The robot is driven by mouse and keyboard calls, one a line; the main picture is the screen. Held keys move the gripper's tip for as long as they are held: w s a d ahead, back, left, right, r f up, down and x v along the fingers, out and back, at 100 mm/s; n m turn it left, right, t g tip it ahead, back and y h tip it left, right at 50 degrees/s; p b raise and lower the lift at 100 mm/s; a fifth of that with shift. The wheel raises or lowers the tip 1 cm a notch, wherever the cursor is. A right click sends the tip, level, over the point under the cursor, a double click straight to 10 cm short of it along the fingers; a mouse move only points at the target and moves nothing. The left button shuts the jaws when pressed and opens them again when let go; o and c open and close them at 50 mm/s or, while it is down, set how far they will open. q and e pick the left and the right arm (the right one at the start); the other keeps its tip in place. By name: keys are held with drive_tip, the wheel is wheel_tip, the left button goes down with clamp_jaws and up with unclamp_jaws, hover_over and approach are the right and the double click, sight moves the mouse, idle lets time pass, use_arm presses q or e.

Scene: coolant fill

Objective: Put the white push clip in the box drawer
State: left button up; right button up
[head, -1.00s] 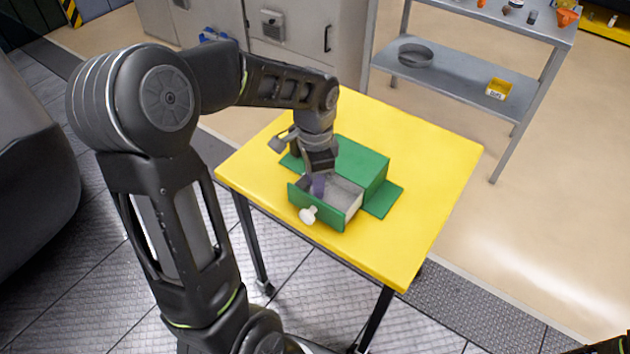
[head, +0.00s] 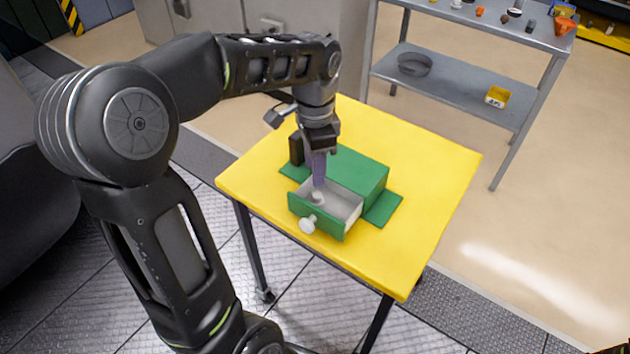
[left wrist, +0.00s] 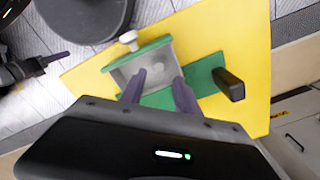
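The green box (head: 360,176) stands on the yellow table, and its drawer (head: 343,206) with a white round knob (head: 308,224) is pulled open. A small white piece, apparently the push clip (head: 318,197), lies inside the drawer near its left end. My left gripper (head: 319,180) hangs point-down just above that piece. In the left wrist view its two fingers (left wrist: 159,77) are apart with nothing seen between them, and the grey drawer inside (left wrist: 150,66) shows beyond. The clip is not clear in that view. My right gripper is not in view.
A black upright block (head: 296,147) stands beside the box, close to my left gripper. The yellow table (head: 420,170) is bare to the right. A grey shelf cart (head: 460,85) with a yellow bin (head: 497,96) stands behind.

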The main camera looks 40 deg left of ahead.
use_arm(q)
wheel_tip(320, 180, up, 4)
drive_tip(key=shift+r, duration=0.1)
idle(0.7)
